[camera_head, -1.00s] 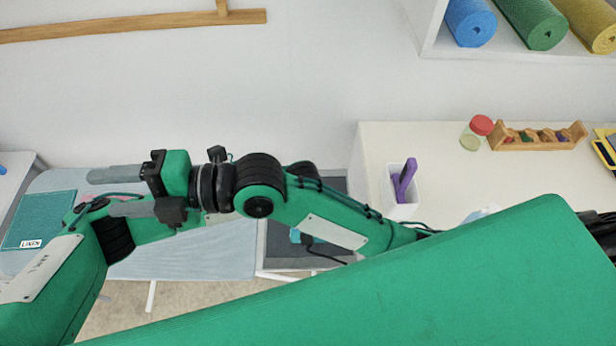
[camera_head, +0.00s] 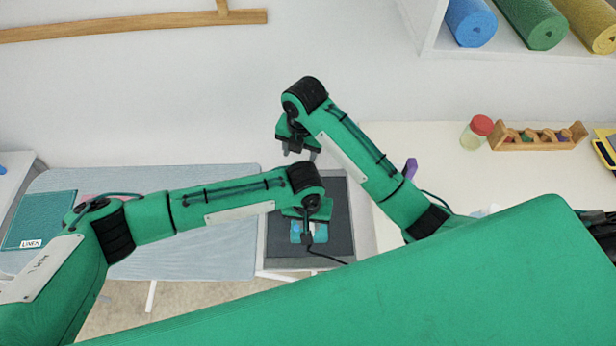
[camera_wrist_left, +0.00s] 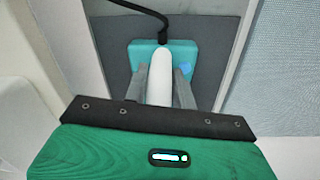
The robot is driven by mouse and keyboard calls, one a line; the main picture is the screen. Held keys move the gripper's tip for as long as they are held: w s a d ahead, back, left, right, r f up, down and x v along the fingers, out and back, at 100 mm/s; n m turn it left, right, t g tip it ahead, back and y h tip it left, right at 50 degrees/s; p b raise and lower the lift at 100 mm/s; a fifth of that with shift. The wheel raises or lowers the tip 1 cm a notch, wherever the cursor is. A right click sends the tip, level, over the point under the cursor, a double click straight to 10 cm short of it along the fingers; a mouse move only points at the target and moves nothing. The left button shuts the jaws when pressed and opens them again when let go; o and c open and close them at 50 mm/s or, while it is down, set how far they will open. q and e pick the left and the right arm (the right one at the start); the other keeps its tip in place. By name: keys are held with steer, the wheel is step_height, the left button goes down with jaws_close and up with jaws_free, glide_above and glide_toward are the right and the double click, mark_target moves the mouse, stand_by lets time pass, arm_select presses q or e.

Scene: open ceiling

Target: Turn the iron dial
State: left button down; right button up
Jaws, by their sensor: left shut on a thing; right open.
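The iron (camera_head: 296,237) is teal with a white handle (camera_wrist_left: 161,72) and a black cord. It rests on a dark grey board (camera_head: 341,235) in the middle of the head view. A light blue patch (camera_wrist_left: 186,69) shows on its body in the left wrist view; I cannot tell if it is the dial. My left gripper (camera_wrist_left: 160,82) is shut on the handle, a finger on each side. In the head view my left wrist hides much of the iron. My right gripper (camera_head: 299,150) is open and empty, pointing down beyond the board's far edge.
At right, a white counter (camera_head: 430,150) bears a purple-handled item (camera_head: 410,168), a red-lidded jar (camera_head: 475,133) and a wooden rack (camera_head: 537,138). My arms lie close together near the iron.

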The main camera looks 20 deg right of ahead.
steer(key=shift+g+h, duration=0.3)
steer(key=shift+g, duration=0.1)
steer(key=f, duration=0.4)
steer(key=d+f, duration=0.1)
steer(key=f, duration=0.3)
steer(key=d+f, duration=0.1)
steer(key=f, duration=0.3)
steer(key=shift+s+f, duration=0.2)
steer(key=shift+f, duration=0.1)
steer(key=c, duration=1)
steer(key=shift+m, duration=1.8)
